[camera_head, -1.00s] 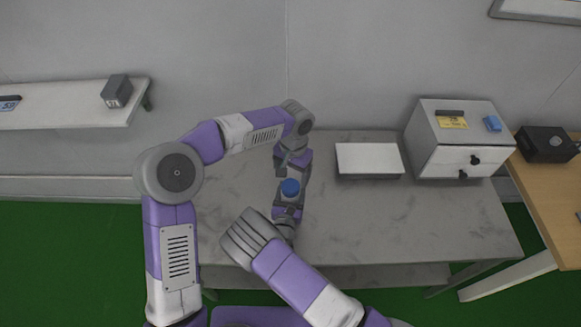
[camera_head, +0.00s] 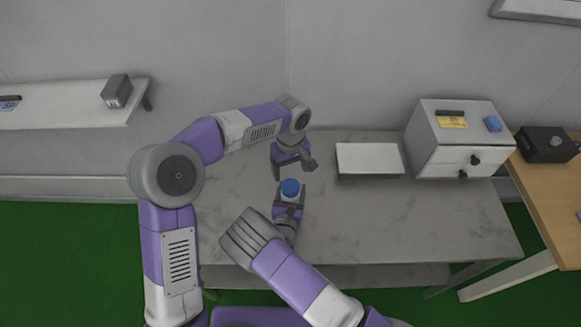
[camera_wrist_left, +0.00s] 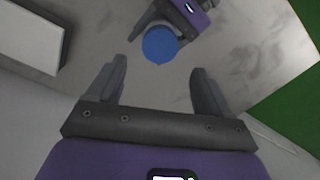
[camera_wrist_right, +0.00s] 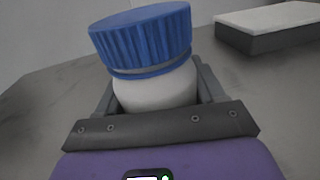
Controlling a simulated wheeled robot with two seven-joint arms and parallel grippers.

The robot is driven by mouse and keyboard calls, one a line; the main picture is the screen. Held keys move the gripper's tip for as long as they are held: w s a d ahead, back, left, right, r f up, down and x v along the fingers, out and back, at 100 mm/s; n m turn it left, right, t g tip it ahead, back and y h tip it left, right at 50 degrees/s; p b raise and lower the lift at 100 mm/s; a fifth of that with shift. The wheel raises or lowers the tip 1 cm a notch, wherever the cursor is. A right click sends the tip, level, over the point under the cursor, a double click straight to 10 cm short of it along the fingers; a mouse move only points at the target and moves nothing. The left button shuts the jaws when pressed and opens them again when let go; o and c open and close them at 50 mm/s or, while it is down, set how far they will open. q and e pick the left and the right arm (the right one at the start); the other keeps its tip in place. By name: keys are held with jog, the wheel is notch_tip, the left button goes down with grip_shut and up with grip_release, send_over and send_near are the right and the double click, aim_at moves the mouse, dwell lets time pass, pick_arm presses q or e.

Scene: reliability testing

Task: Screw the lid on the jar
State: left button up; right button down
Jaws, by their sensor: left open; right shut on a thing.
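A white jar (camera_wrist_right: 155,88) with a ribbed blue lid (camera_wrist_right: 142,38) on its top fills the middle of the right wrist view. The lid looks slightly tilted there, and a thin light band shows under its rim. My right gripper (camera_head: 288,206) is shut on the jar and holds it upright. The lid (camera_head: 290,187) also shows from above in the head view and in the left wrist view (camera_wrist_left: 160,45). My left gripper (camera_head: 294,172) is open and empty, apart from the lid, on its far side toward the wall. Its two fingers (camera_wrist_left: 160,85) show spread in its own view.
A white flat box (camera_head: 369,158) lies on the grey marble table (camera_head: 420,220) right of the grippers. A white drawer cabinet (camera_head: 455,140) stands at the table's back right. A wall shelf (camera_head: 60,105) is at left.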

aim_at(290, 185)
pick_arm(q)
jog(key=shift+f, duration=4)
jog(key=shift+c, duration=0.2)
jog(key=c, duration=1)
jog(key=m, duration=0.4)
jog(key=shift+m, duration=0.4)
jog(key=shift+c, duration=0.2)
jog(key=m, duration=1)
jog(key=shift+m, duration=0.4)
jog(key=m, duration=0.5)
jog(key=shift+m, duration=0.3)
jog(key=o, duration=1.2)
jog(key=shift+o, duration=0.2)
